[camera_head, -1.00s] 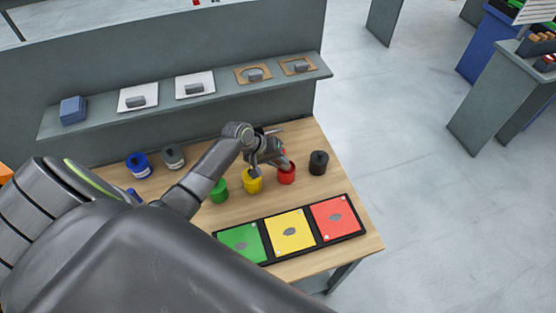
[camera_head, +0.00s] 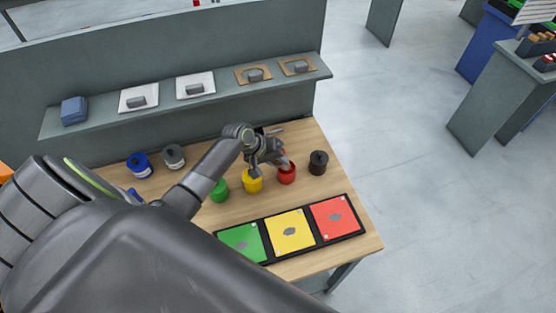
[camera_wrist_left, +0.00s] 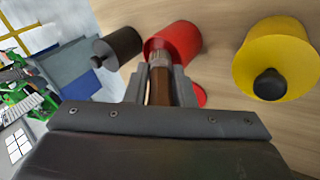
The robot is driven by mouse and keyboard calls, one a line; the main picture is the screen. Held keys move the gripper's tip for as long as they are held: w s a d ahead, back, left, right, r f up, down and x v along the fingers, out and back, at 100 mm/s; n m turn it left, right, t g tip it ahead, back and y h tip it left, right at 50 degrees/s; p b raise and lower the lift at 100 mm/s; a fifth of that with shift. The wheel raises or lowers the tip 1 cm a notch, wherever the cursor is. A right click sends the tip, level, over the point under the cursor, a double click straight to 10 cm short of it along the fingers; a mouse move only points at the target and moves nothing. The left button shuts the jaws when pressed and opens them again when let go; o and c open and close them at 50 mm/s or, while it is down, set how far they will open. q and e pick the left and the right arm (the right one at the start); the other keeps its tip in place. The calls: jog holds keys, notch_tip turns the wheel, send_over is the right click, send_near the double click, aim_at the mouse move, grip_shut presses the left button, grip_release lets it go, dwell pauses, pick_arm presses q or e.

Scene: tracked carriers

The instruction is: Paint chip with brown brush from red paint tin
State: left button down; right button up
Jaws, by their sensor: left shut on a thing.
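The red paint tin (camera_head: 287,175) stands on the wooden table between the yellow and black tins; it also shows in the left wrist view (camera_wrist_left: 177,42). My left gripper (camera_head: 271,164) is at the red tin. It is shut on the brown brush (camera_wrist_left: 158,88), whose metal collar points at the red tin. The bristles are hidden, so I cannot tell how deep they are in it. Green (camera_head: 242,236), yellow (camera_head: 279,224) and red (camera_head: 325,210) square panels, each with a grey patch, lie in a black tray (camera_head: 314,227) at the table's front. My right gripper is out of view.
The yellow tin (camera_head: 252,185), green tin (camera_head: 220,192) and black tin (camera_head: 318,163) stand close by the red one. Blue (camera_head: 139,166) and grey (camera_head: 173,157) tins stand farther left. A raised shelf (camera_head: 222,92) with several boards runs behind the table.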

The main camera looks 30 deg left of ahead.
pick_arm(q)
jog(key=shift+f, duration=0.1)
notch_tip(320, 180, up, 3)
jog(key=p, duration=0.3)
jog(key=shift+r, duration=2.05)
jog(key=shift+d+b, duration=0.2)
jog(key=shift+b, duration=0.15)
jog(key=s+d+r+m+g+h+b, duration=0.1)
jog(key=s+d+r+m+b, duration=0.1)
jog(key=s+b, duration=0.5)
jog(key=s+d+r+m+g+h+b, duration=0.1)
jog(key=s+d+r+m+g+b, duration=0.1)
jog(key=s+d+b, duration=0.4)
jog(key=s+r+m, duration=0.1)
jog(key=s+m, duration=0.1)
jog(key=s, duration=0.1)
jog(key=shift+d+r+m+b, duration=0.2)
jog(key=shift+d+m+b, duration=0.05)
jog(key=shift+m+b, duration=0.1)
